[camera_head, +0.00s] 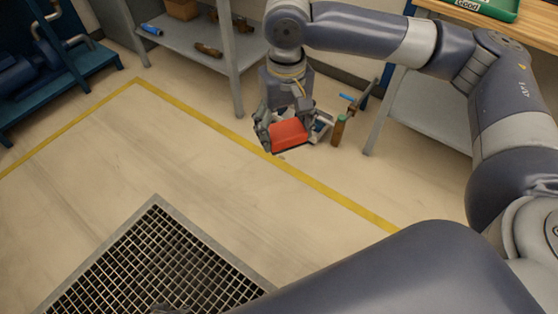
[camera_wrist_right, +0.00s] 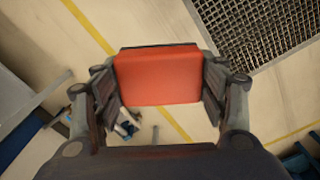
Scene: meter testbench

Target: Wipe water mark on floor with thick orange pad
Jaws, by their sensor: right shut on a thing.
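The thick orange pad (camera_head: 289,135) is held between the fingers of my right gripper (camera_head: 284,132), above the floor (camera_head: 190,150) near the yellow line. In the right wrist view the pad (camera_wrist_right: 157,76) fills the space between the two fingers (camera_wrist_right: 160,88), which press on its left and right sides. Its dark far edge also shows. I cannot make out a water mark clearly; a small greyish patch lies just below the pad in the head view, partly hidden by it. My left gripper is not in view.
A floor grate (camera_head: 155,265) lies at the lower left. A yellow line (camera_head: 340,205) crosses the floor. A grey shelf (camera_head: 200,45) with fittings stands behind. A brown cylinder (camera_head: 338,130) and pipe parts stand close right of the gripper, near a bench. Floor left of the gripper is clear.

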